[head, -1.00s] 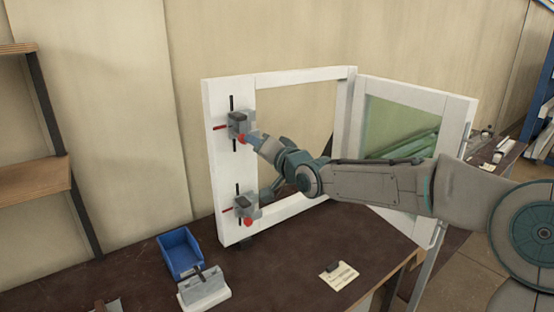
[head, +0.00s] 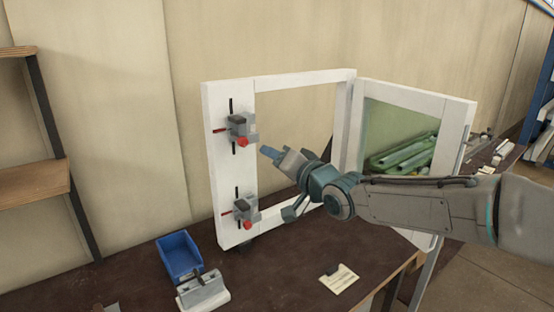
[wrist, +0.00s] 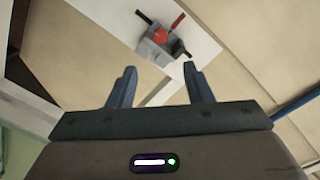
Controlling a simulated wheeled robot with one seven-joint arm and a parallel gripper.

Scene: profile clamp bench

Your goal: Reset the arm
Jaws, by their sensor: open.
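My gripper (head: 266,152) is open and empty in the head view, just right of the upper clamp and apart from it. In the wrist view my gripper (wrist: 158,82) shows two blue fingers spread wide with nothing between them. The upper clamp (head: 240,127) is a grey block with a red knob and dark and red handles, mounted on the white frame's left post. A clamp (wrist: 158,45) shows beyond the fingertips in the wrist view. A similar lower clamp (head: 246,211) sits below on the same post. My arm reaches in from the right.
The white frame (head: 300,78) stands on the dark bench (head: 290,270), its glazed panel (head: 455,140) swung out to the right behind my arm. A blue bin (head: 180,258), a grey block (head: 203,290) and a paper note (head: 339,279) lie in front. Shelves (head: 30,180) stand at left.

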